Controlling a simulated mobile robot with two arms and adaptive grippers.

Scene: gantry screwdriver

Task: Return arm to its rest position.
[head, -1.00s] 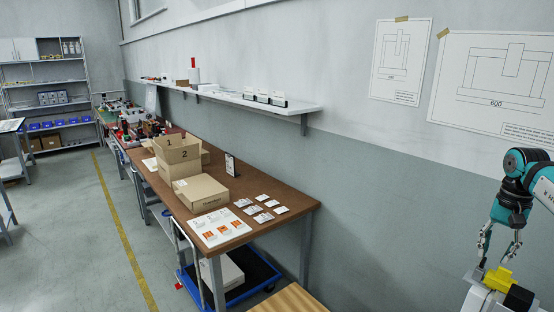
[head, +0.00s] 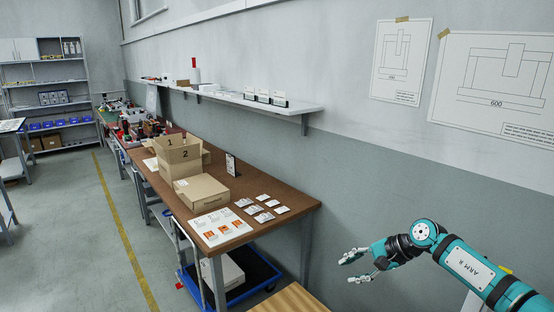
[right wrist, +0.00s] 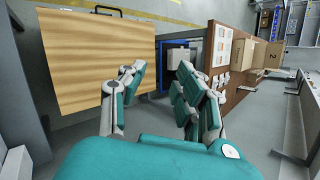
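My right arm comes in from the lower right of the head view, teal with a white label. Its gripper (head: 354,267) points left, in the air in front of the grey wall. My left gripper is in neither current view.
A brown workbench (head: 270,222) holds cardboard boxes (head: 200,192), cards and small white packets. A light wooden top (head: 288,300) is at the bottom, also seen in the right wrist view (right wrist: 95,60). A wall shelf (head: 225,95) runs above. A blue cart (head: 262,272) stands under the bench.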

